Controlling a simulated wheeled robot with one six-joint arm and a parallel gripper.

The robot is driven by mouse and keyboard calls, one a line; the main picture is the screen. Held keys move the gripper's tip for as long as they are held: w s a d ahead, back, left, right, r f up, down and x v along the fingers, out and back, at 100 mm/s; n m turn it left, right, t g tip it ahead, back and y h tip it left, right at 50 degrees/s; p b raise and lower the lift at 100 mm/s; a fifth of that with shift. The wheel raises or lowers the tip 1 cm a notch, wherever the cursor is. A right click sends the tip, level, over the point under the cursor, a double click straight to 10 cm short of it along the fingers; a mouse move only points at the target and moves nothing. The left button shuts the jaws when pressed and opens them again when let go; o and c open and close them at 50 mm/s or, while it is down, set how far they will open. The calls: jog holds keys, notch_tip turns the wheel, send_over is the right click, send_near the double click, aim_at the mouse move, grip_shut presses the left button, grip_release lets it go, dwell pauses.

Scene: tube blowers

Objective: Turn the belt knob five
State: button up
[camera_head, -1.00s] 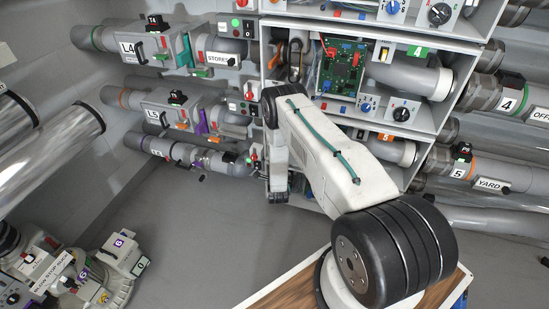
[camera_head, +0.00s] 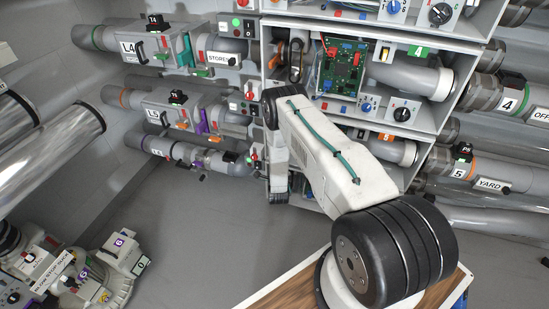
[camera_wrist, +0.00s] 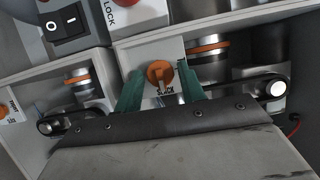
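In the wrist view an orange knob (camera_wrist: 160,72) sits on a pale plate with a label that reads SLACK. My gripper (camera_wrist: 159,74) is open, with one green finger to the left of the knob and one to the right. Pale plate shows between the knob and each finger, so they look apart. The knob's lower part and label are close to my gripper's dark body. How deep the fingertips reach around the knob I cannot tell. In the head view my arm hides the gripper and the knob.
In the wrist view a black rocker switch (camera_wrist: 66,27) and a red button (camera_wrist: 153,5) marked LOCK sit above. Black belts on pulleys show at left (camera_wrist: 60,123) and right (camera_wrist: 265,92). In the head view shelves hold a green circuit board (camera_head: 341,70); the grey floor (camera_head: 215,235) is clear.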

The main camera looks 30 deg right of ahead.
jog(key=v, duration=0.7)
jog(key=shift+s+a, duration=0.15)
jog(key=shift+s, duration=0.1)
